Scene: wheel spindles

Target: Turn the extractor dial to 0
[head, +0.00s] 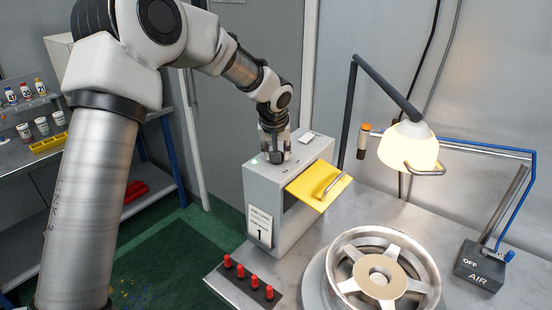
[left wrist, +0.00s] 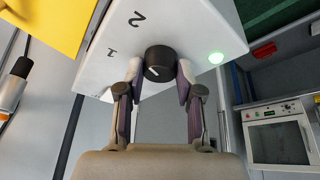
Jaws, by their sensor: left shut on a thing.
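The extractor is a grey box (head: 262,190) with a yellow flap (head: 318,190) and a label reading 1, standing on the metal bench. Its black dial (left wrist: 158,63) is on the top face. My left gripper (head: 274,153) reaches down onto the box top. In the left wrist view my left gripper (left wrist: 158,72) is shut on the dial, one finger on each side. The dial's white mark points to the lower left, below the printed 1 and away from the 2. No 0 is visible. A green light (left wrist: 216,57) glows beside the dial. My right gripper is not in view.
A wheel (head: 382,275) lies on the bench in front of the box. Red-capped pegs (head: 249,278) stand at the front left. A lit lamp (head: 408,147) and an AIR box (head: 480,265) are to the right. A shelf (head: 85,150) stands at the far left.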

